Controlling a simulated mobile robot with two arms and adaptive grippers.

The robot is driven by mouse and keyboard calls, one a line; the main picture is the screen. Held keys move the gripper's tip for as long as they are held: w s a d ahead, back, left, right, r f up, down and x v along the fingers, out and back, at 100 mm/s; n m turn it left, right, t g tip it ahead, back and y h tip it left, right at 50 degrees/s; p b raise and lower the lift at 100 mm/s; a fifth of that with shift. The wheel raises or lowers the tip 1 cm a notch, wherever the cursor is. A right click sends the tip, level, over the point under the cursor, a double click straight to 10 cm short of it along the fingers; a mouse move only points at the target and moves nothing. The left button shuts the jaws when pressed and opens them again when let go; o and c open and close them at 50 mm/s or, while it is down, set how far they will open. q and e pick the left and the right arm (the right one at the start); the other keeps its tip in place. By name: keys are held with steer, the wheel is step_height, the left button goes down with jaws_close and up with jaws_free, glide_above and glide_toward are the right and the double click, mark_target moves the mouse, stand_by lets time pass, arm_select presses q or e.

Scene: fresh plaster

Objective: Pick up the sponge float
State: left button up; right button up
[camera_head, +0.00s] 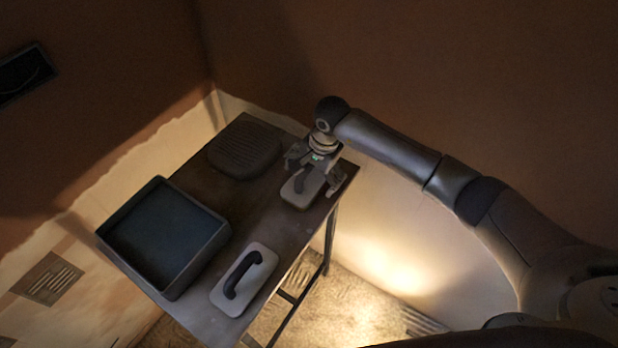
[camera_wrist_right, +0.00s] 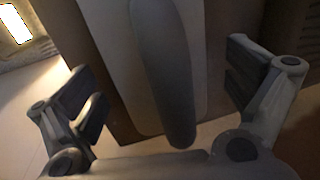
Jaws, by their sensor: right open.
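A float with a pale plate and dark handle (camera_head: 300,198) lies at the right end of the table (camera_head: 283,232), under my right gripper (camera_head: 314,178). A second, similar float (camera_head: 262,268) lies near the table's front edge. I cannot tell for certain which is the sponge float. In the right wrist view my gripper (camera_wrist_right: 165,88) is open, its fingers apart on either side of the long grey handle (camera_wrist_right: 165,65). The fingers do not appear to touch it. The pale plate (camera_wrist_right: 110,45) shows behind the handle. My left gripper is not in view.
A dark, deep-sided tray (camera_head: 200,264) stands at the table's left end. A dark ribbed pad (camera_head: 244,150) lies at the back. Walls stand close behind and to the left. Bare tabletop lies between the two floats.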

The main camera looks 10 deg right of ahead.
mark_target(304, 179)
steer(key=shift+c, duration=0.3)
steer(key=c, duration=1.2)
steer(key=shift+w+r, duration=0.1)
steer(key=shift+r, duration=0.1)
steer(key=shift+r, duration=0.25)
step_height(304, 179, up, 2)
steer(key=shift+r+b, duration=0.1)
steer(key=shift+b, duration=0.75)
steer(key=s+r, duration=0.1)
steer(key=r, duration=0.1)
steer(key=s+a+r, duration=0.1)
steer(key=s+r, duration=0.1)
steer(key=s+a+r+b, duration=0.1)
steer(key=s+r, duration=0.1)
steer(key=shift+a+r, duration=0.1)
steer(key=shift+r, duration=0.05)
steer(key=s+a+r, duration=0.1)
steer(key=s, duration=0.1)
steer(key=s+a+r+b, duration=0.1)
steer(key=s, duration=0.2)
steer(key=s+a+r+b, duration=0.1)
steer(key=s, duration=0.2)
steer(key=shift+a+r, duration=0.35)
